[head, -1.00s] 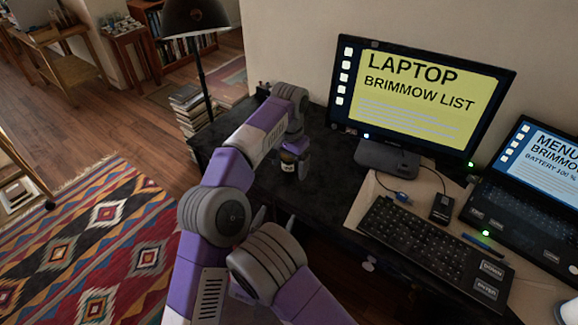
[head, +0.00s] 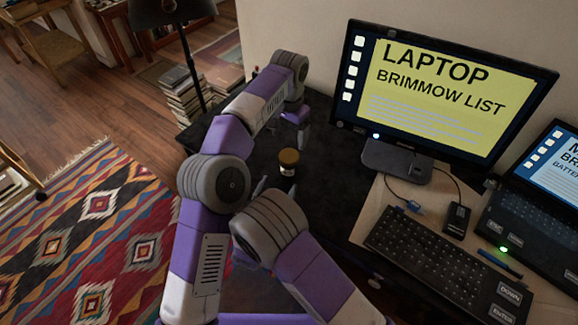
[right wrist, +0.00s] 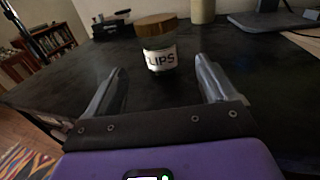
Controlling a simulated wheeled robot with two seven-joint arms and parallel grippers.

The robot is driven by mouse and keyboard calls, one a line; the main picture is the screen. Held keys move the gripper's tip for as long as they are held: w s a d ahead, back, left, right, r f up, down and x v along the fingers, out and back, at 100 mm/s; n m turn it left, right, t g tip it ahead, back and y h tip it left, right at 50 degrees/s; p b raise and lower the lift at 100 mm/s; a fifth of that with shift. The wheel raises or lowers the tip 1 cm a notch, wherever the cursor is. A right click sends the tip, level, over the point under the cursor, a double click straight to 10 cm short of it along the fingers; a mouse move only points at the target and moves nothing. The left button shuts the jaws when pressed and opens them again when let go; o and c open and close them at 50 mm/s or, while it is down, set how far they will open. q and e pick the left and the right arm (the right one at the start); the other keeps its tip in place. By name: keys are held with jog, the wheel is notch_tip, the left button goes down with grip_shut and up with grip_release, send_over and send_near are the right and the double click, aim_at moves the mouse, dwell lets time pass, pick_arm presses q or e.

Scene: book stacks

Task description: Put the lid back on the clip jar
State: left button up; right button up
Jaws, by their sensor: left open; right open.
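The clip jar (head: 287,170) stands upright on the black desk, its label partly readable in the right wrist view (right wrist: 160,59). The round brown lid (head: 288,156) sits on top of the jar; in the right wrist view the lid (right wrist: 155,25) overhangs the jar slightly to the left. My left gripper (head: 289,130) is open and empty, beyond the jar and apart from the lid. My right gripper (head: 275,188) is open, on the near side of the jar. In the right wrist view its two fingers (right wrist: 160,85) point towards the jar, which is ahead of the tips, not between them.
A monitor (head: 440,95) stands to the right, with a keyboard (head: 430,245) and laptop (head: 540,210) nearer. In the right wrist view a beige cylinder (right wrist: 203,11) stands behind the jar.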

aim_at(289, 156)
jog(key=x, duration=1.1)
jog(key=shift+w+d, duration=0.1)
jog(key=shift+w, duration=0.3)
grip_shut()
pick_arm(q)
jog(key=n, duration=0.3)
jog(key=shift+n, duration=0.4)
jog(key=n, duration=1.4)
jog(key=shift+f, duration=4)
